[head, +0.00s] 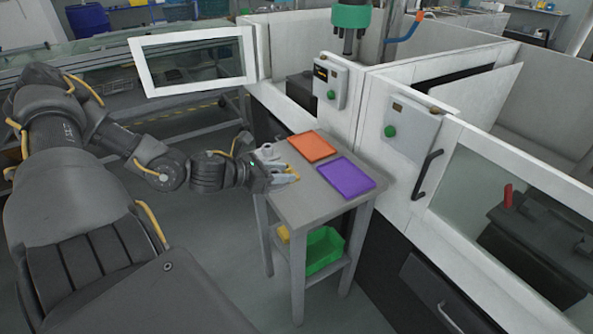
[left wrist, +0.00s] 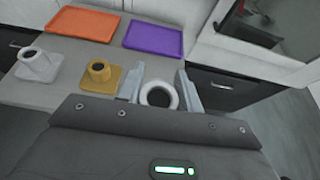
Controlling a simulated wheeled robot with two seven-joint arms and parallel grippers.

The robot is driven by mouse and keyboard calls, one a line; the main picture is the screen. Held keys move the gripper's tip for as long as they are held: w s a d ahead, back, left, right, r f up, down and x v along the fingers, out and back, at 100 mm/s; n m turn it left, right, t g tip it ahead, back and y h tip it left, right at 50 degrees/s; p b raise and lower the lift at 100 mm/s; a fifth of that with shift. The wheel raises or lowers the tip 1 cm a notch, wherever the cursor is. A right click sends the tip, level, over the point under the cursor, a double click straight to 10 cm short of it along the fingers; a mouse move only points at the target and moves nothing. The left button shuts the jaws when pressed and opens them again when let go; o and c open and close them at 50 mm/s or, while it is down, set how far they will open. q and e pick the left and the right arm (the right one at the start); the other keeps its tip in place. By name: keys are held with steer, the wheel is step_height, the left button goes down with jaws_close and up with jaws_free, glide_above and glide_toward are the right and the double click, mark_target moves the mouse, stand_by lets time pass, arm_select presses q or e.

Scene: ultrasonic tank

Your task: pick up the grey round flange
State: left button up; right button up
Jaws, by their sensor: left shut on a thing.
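The grey round flange (left wrist: 174,88) shows in the left wrist view as a pale ring with a dark bore. It sits between the two fingers of my left gripper (left wrist: 160,92), which is shut on it. In the head view my left gripper (head: 284,174) is at the left edge of the small grey table, and the flange there is too small and covered to make out. I cannot tell whether the flange touches the tabletop. My right gripper is in neither view.
A grey flange with a square-looking base (left wrist: 38,68) and a brass-coloured flange (left wrist: 101,76) stand left of my gripper on the table (head: 318,196). An orange tray (head: 312,146) and a purple tray (head: 346,178) lie behind, both empty. A green bin (head: 324,250) is below.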

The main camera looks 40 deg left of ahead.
arm_select(q)
steer(key=shift+w+a+v, duration=0.1)
steer(key=shift+a+v, duration=0.1)
steer(key=shift+v, duration=0.7)
steer(key=shift+w+a+v, duration=0.1)
steer(key=shift+a+v, duration=0.05)
steer(key=shift+v, duration=0.75)
steer(key=shift+w+a+v, duration=0.1)
steer(key=shift+a+v, duration=0.1)
steer(key=shift+v, duration=0.75)
